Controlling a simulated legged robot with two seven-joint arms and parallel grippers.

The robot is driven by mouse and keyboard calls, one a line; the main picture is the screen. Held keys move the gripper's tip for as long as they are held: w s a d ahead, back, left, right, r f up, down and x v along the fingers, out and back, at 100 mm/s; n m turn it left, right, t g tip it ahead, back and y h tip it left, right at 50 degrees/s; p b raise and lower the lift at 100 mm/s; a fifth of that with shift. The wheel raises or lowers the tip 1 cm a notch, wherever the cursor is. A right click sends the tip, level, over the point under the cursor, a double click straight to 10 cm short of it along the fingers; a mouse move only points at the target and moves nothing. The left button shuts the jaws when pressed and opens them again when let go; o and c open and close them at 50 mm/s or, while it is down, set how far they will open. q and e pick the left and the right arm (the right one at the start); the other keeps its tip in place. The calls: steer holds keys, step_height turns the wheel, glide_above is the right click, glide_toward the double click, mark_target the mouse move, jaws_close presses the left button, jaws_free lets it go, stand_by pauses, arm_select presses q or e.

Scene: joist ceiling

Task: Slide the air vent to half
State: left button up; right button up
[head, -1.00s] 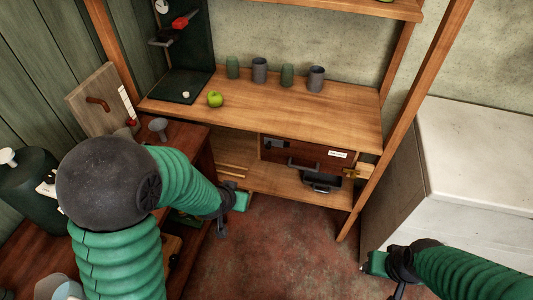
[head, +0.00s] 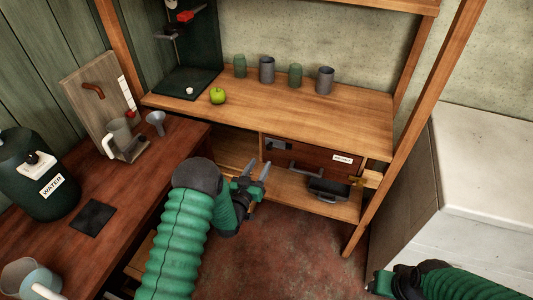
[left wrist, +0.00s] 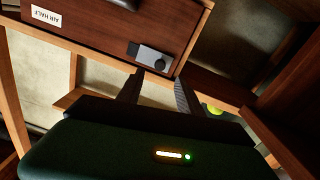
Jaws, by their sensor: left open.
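The air vent (head: 275,143) is a small grey metal slide plate at the left end of a brown box front (head: 312,154) under the wooden shelf. In the left wrist view the vent (left wrist: 150,57) shows a round dark knob on the plate, and a white label (left wrist: 47,17) reads "AIR HALF". My left gripper (head: 257,169) is open and empty, just in front of and below the vent. In the left wrist view its fingers (left wrist: 160,78) point at the vent, apart from it as far as I can tell. My right gripper (head: 384,283) is at lower right; its jaws are unclear.
A bar handle (head: 305,168) and a dark tray (head: 327,189) are by the box. A red-brown table (head: 140,190) holds a water container (head: 38,178). A white-topped cabinet (head: 490,160) stands right. Floor between is clear.

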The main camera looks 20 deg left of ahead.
mark_target(268, 149)
arm_select(q)
steer(key=w, duration=0.7)
steer(key=shift+d+b, duration=0.3)
steer(key=shift+b, duration=0.05)
steer(key=shift+w+a, duration=0.2)
steer(key=shift+w, duration=0.2)
steer(key=shift+d, duration=0.25)
steer(key=c, duration=0.5)
steer(key=shift+a, duration=0.1)
jaws_close()
